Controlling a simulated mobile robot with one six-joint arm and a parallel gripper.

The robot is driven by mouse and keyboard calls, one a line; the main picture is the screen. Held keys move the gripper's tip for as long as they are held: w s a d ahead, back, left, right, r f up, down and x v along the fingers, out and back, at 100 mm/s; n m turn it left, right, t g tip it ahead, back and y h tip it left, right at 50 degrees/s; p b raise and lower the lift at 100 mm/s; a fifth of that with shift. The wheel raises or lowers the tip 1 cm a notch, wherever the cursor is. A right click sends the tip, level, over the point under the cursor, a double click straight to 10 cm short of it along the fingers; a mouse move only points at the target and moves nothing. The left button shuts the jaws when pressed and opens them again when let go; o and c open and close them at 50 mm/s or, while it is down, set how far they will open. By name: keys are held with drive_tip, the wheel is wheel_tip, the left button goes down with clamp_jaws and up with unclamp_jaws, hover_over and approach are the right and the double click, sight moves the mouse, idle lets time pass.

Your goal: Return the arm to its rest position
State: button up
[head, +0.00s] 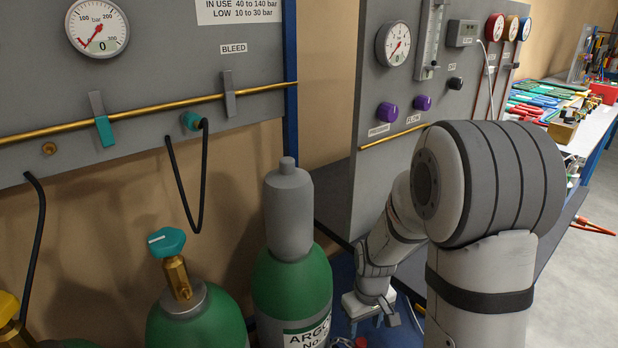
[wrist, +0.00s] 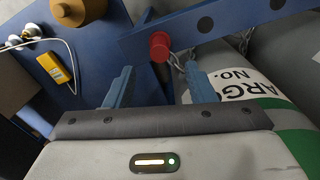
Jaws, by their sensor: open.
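My arm is stretched forward and down at the right of the head view, its end low beside the green argon cylinder (head: 290,277) with the grey cap. My gripper (head: 372,318) is small there and its fingertips are hard to make out. In the wrist view the two blue fingers of my gripper (wrist: 160,78) are spread apart with nothing held between them. A blue bar (wrist: 220,32) with a red knob (wrist: 159,46) and a chain (wrist: 184,60) lies just beyond the fingertips. I cannot tell whether they touch.
A second green cylinder (head: 195,322) with a teal-topped valve stands left. The grey gauge panel (head: 140,85) and the panel with purple knobs (head: 387,90) rise behind. The wrist view shows a yellow device (wrist: 55,68). A cluttered bench (head: 585,135) stands far right; floor beside it is open.

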drive_tip(key=s+r+m+t+p, duration=0.1)
drive_tip(key=s+r+p, duration=0.4)
drive_tip(key=r, duration=0.9)
drive_tip(key=s+r+m+t+p, duration=0.1)
drive_tip(key=s+r+m+p, duration=0.2)
drive_tip(key=r, duration=1.2)
drive_tip(key=s+p, duration=0.3)
drive_tip(key=s, duration=0.2)
drive_tip(key=shift+s+t, duration=0.3)
drive_tip(key=shift+s, duration=0.1)
